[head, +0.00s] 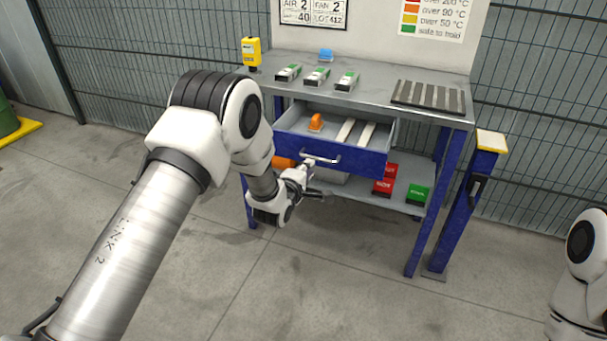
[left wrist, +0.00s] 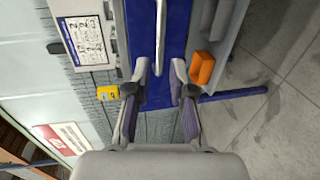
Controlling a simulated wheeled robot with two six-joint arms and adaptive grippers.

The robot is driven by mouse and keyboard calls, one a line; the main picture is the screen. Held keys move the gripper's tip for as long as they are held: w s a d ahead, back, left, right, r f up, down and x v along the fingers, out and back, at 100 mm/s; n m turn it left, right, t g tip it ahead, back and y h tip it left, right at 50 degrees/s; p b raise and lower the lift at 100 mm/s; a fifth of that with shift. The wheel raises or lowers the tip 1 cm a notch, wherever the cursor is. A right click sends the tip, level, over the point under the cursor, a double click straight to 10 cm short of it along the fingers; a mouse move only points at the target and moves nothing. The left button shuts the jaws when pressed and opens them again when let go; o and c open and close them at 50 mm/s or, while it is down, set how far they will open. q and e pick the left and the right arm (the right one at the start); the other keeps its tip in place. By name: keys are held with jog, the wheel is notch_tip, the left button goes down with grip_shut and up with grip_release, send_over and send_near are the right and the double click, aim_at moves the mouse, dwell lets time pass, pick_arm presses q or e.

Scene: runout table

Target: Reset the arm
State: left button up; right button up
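My left arm reaches across the head view to the workbench. My left gripper (head: 312,182) is just in front of and below the handle (head: 320,159) of the blue drawer (head: 350,158). The drawer stands pulled out and holds an orange object (head: 316,122) and two pale strips (head: 356,132). In the left wrist view the gripper fingers (left wrist: 160,66) are apart, with the handle (left wrist: 161,35) end and blue drawer front showing between them. I cannot tell whether they touch the handle. My right arm shows at the right edge; its gripper is out of view.
The bench top (head: 375,91) carries several green-and-white devices, a yellow meter (head: 251,51) and a dark slatted rack (head: 428,96). Red boxes (head: 384,186) and a green box (head: 417,194) sit on the lower shelf. A blue post (head: 468,207) stands right. The floor in front is clear.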

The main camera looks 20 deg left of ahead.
pick_arm(q)
jog(key=v, duration=0.3)
jog(key=shift+s, duration=0.25)
jog(key=s+f+m+g+p, duration=0.1)
jog(key=s+f+g+p, duration=0.25)
jog(key=s, duration=0.45)
jog(key=s+a+f+m+g+p, duration=0.1)
jog(key=s+f+g+p, duration=0.15)
jog(key=s+f, duration=0.35)
jog(key=s+f+m+g+p, duration=0.1)
jog(key=s+f+g+p, duration=0.2)
jog(key=s, duration=0.6)
jog(key=s+f+m+g+p, duration=0.1)
jog(key=s+m+g, duration=0.5)
jog(key=s+m, duration=0.8)
jog(key=s, duration=0.7)
jog(key=shift+f+g+y, duration=0.3)
jog(key=shift+f, duration=0.05)
